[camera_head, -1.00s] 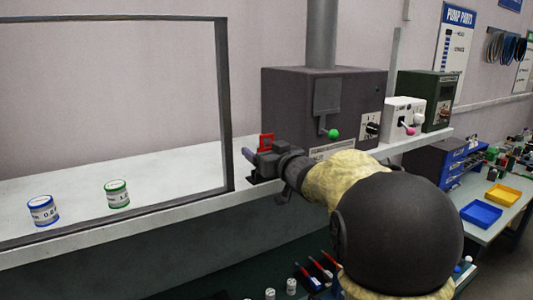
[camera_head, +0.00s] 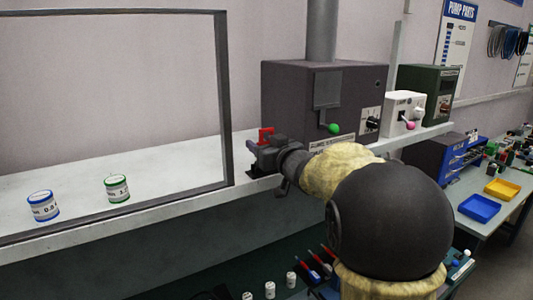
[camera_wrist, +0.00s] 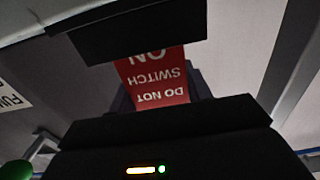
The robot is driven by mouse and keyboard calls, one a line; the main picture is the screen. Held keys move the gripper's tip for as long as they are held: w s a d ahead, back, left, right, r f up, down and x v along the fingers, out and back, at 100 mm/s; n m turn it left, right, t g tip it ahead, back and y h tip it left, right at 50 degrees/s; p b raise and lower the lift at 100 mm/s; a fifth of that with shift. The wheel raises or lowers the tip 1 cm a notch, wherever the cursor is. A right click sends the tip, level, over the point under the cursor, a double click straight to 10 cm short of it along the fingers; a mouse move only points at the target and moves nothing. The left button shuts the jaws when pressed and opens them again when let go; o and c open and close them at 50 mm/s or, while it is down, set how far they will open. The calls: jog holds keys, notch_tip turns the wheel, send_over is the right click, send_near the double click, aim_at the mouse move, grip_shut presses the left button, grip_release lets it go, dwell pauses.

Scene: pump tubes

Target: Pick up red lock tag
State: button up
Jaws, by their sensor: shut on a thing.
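The red lock tag (camera_head: 266,134) shows as a small red piece at my gripper, in front of the left side of the grey box. In the wrist view the tag (camera_wrist: 160,82) is upside down, with white letters reading "DO NOT SWITCH ON", between the dark jaws. My gripper (camera_head: 258,150) is shut on the tag, near the right post of the window frame and over the white ledge. The dark jaws hide part of the tag. I cannot tell whether the tag touches anything else.
The grey box (camera_head: 300,100) with a green-knobbed lever (camera_head: 334,128) stands just right of my gripper. A white box (camera_head: 404,112) and a dark green box (camera_head: 432,90) stand further right.

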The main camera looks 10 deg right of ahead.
jog(key=shift+r, duration=0.1)
notch_tip(320, 180, up, 10)
jog(key=p, duration=0.1)
dwell(0.3)
jog(key=shift+w, duration=0.1)
dwell(0.4)
